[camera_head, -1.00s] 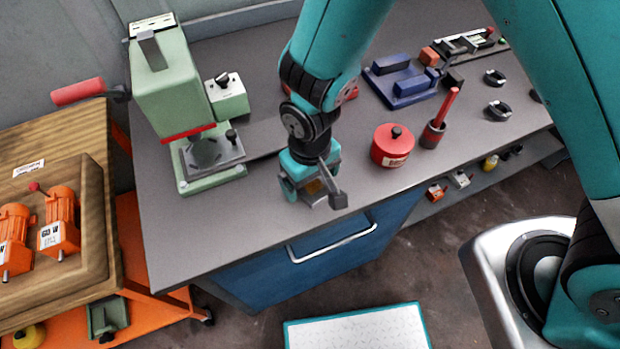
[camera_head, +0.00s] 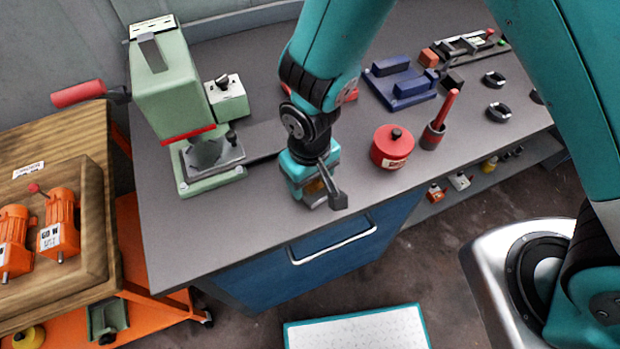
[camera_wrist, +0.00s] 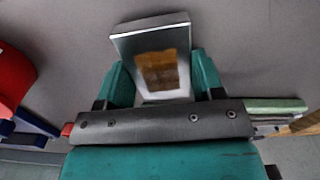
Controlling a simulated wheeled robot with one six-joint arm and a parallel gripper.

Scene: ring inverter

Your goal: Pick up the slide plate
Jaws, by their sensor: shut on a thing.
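The slide plate (camera_wrist: 150,42) is a grey metal plate with a brown patch on its face. In the wrist view it stands between my two teal fingers. My gripper (camera_wrist: 160,88) is shut on it. In the head view my gripper (camera_head: 318,194) is low near the front edge of the workbench, right of the green press. Only a little of the plate shows there, mostly hidden by the fingers. I cannot tell whether the plate touches the bench top.
The green press (camera_head: 170,85) stands to the left on the grey bench (camera_head: 225,235). A red lidded pot (camera_head: 392,147) and a red-handled brush in a cup (camera_head: 434,132) are close to the right. A blue block fixture (camera_head: 405,95) is farther back. The front left bench top is clear.

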